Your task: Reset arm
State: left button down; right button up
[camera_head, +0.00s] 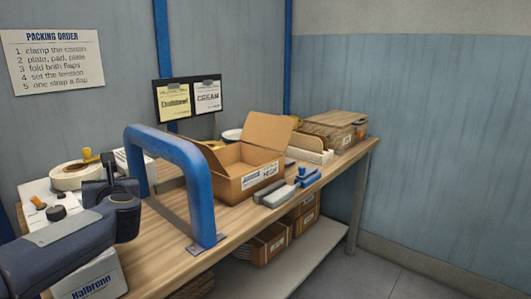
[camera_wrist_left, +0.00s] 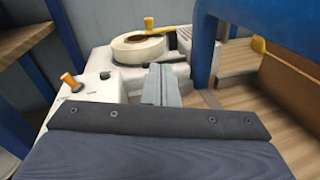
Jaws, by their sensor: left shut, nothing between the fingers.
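My left arm comes in from the lower left in the head view. My left gripper (camera_head: 108,160) is over the left part of the bench, to the left of the blue arch. In the left wrist view its grey fingers (camera_wrist_left: 162,84) are shut together with nothing between them. They point toward a white strapping machine (camera_wrist_left: 98,80) with a tape roll (camera_wrist_left: 138,46), which lies beyond them. My right gripper is not in view.
The blue arch (camera_head: 205,205) stands on the wooden bench (camera_head: 225,222) close to my left gripper. An open carton (camera_head: 245,180) sits right of it. Blue-grey tools (camera_head: 275,195) lie near the front edge. More boxes (camera_head: 270,245) are on the lower shelf.

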pick_arm(q)
jog(key=s+d+f+m+t+h, duration=0.1)
jog(key=s+d+f+m+h, duration=0.1)
jog(key=s+d+m+h, duration=0.75)
jog(key=s+d+f+m+h, duration=0.3)
jog(key=s+m+h, duration=0.15)
jog(key=m, duration=1.05)
jog(key=s+d+f+m+g, duration=0.2)
jog(key=s+f+m+g, duration=0.3)
jog(key=s+f+m, duration=0.5)
jog(key=s+d+f+m+g, duration=0.4)
jog(key=s+f, duration=0.3)
jog(key=s, duration=0.6)
notch_tip(320, 180, up, 16)
jog(key=a+m+p, duration=0.1)
jog(key=p, duration=1.5)
jog(key=shift+w, duration=0.3)
jog(key=shift+a+r+m, duration=0.1)
jog(key=shift+m, duration=0.15)
